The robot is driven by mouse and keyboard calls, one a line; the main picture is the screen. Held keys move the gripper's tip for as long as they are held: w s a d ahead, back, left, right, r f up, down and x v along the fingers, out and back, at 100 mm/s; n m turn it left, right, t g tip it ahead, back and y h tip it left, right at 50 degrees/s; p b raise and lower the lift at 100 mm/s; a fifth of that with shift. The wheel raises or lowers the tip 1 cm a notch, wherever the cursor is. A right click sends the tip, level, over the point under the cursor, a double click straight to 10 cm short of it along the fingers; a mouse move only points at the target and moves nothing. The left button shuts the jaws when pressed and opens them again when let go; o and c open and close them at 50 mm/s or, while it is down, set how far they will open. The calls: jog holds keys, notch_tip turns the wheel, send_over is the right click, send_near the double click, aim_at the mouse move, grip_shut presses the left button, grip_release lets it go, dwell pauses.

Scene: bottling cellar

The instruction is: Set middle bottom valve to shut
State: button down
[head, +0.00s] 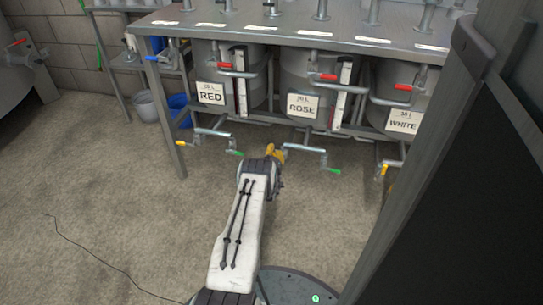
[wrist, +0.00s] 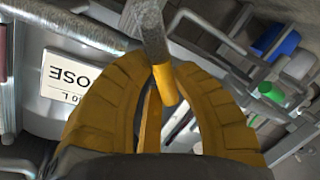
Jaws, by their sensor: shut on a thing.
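The middle tank (head: 306,70) bears a ROSE label (head: 303,106), which shows upside down in the wrist view (wrist: 70,82). Below it is a pipe with valve handles. One is a grey lever with a yellow tip (wrist: 164,82); a green-tipped handle (head: 334,170) sits to its right. My gripper (head: 275,153), ochre-fingered, reaches this pipe from the front. In the wrist view its fingers (wrist: 163,70) close around the yellow tip. In the head view the gripper hides most of that lever, so its exact angle is hard to tell.
The RED tank (head: 228,75) stands to the left and the WHITE tank (head: 402,90) to the right, with similar low valves. Red-tipped handles (head: 327,77) sit higher up. A table leg (head: 160,105) stands at left. A dark panel (head: 470,200) blocks the right.

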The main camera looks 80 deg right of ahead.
jog(key=shift+w+a+f, duration=0.1)
jog(key=shift+w+f, duration=0.05)
jog(key=shift+f, duration=0.15)
jog(key=c, duration=1.3)
grip_release()
jog(key=o, duration=0.3)
jog(key=shift+r, duration=0.15)
jog(key=shift+v, duration=5.95)
